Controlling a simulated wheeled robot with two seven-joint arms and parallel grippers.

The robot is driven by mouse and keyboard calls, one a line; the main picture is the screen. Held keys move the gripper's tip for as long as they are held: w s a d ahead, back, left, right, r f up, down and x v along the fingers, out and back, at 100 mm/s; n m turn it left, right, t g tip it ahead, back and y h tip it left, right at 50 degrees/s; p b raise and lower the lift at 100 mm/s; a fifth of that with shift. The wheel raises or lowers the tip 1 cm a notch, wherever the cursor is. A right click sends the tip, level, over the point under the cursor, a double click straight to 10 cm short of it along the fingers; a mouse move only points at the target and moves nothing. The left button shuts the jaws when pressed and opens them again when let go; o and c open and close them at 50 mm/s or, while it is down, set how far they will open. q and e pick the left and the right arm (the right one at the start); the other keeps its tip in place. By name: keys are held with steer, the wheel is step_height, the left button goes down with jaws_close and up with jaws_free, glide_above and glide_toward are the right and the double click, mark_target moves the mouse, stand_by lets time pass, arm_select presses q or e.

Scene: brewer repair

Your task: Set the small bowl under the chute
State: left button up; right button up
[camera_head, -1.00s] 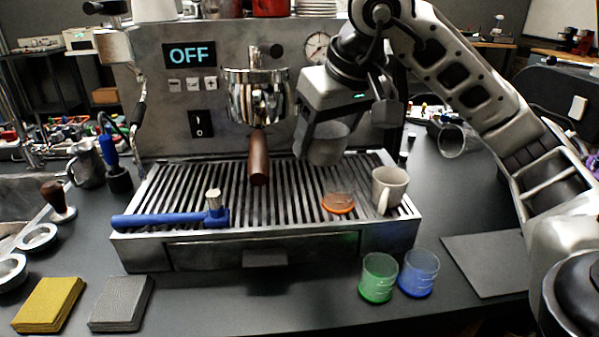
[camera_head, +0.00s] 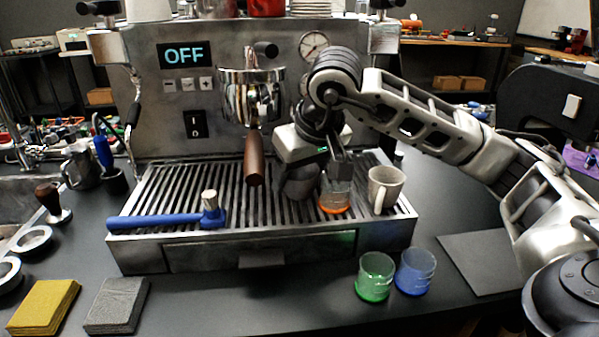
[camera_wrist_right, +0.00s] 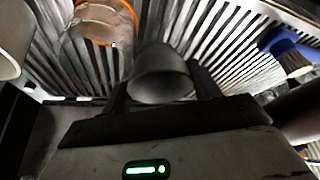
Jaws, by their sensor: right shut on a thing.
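The small bowl (camera_head: 299,183) is a dark grey, rounded cup. It is low over the slatted drip tray (camera_head: 235,240), right of the wooden portafilter handle (camera_head: 254,160). I cannot tell whether it touches the slats. My right gripper (camera_head: 312,176) is shut on it and partly hides it. In the right wrist view the bowl (camera_wrist_right: 163,74) sits between the fingers (camera_wrist_right: 162,90). A chrome portafilter (camera_head: 250,95) hangs on the machine's front, up and left of the bowl. I cannot make out a chute for certain. My left gripper is out of view.
An orange-based glass (camera_head: 335,200) stands close right of the bowl, then a pale mug (camera_head: 385,188). A blue-handled tool (camera_head: 165,219) lies on the tray's left. Green (camera_head: 375,277) and blue (camera_head: 414,272) glasses stand in front. A grey mat (camera_head: 485,262) lies right.

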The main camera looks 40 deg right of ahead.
steer(key=shift+f, duration=0.15)
steer(key=o, duration=1)
